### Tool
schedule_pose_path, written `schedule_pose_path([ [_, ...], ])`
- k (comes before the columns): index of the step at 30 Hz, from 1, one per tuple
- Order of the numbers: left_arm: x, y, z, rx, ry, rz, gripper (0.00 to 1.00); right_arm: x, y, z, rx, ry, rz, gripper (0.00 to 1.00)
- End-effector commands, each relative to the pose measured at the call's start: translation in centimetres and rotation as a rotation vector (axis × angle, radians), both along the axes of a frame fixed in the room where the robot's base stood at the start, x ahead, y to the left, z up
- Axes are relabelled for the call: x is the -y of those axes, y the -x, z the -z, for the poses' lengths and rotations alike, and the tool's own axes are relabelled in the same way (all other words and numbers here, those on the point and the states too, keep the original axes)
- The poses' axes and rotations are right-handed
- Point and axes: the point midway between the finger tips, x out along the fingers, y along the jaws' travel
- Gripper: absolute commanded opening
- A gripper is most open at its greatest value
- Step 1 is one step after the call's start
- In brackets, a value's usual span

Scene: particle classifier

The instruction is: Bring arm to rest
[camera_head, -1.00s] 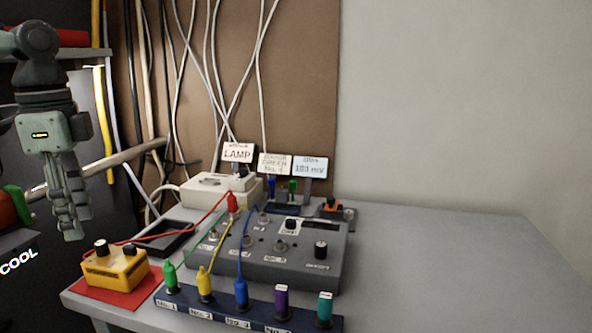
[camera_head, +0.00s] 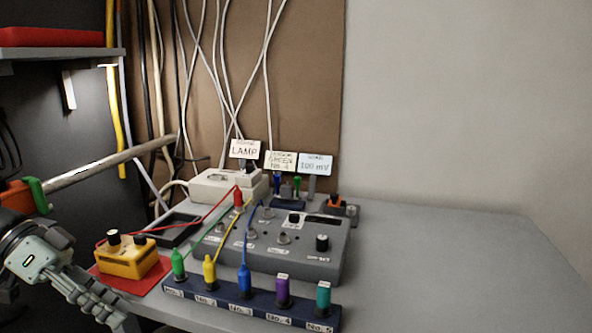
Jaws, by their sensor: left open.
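My left gripper (camera_head: 112,312) is low at the left of the head view, in front of the table's left corner. Its fingers point down and to the right, and nothing shows between them. It is below the yellow box (camera_head: 130,260) and left of the numbered plug strip (camera_head: 250,306), seemingly nearer the camera than both. My right gripper does not show.
A grey instrument panel (camera_head: 318,268) with cables stands on the grey table (camera_head: 440,270). The yellow box sits on a red mat (camera_head: 158,284). A white box (camera_head: 215,184) and labelled cards stand behind. The table's right side is clear. A shelf (camera_head: 60,52) hangs upper left.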

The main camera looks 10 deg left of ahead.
Motion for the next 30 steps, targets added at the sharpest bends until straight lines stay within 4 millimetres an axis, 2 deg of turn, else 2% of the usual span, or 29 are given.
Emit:
schedule_pose_path([
  [1,1.1,0.3,1.2,0.002,0.092,-0.024,0.42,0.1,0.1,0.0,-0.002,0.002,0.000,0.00],
  [6,3.9,1.0,3.7,0.001,0.291,-0.079,0.42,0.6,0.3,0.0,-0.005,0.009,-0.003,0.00],
  [17,8.9,1.7,6.2,0.001,0.588,-0.159,0.42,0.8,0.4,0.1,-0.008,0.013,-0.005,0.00],
  [26,7.1,0.5,17.4,-0.162,0.276,-0.353,0.42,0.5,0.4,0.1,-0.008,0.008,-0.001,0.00],
  [30,5.1,1.0,24.0,-0.231,0.084,-0.455,0.42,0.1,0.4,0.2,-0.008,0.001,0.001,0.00],
])
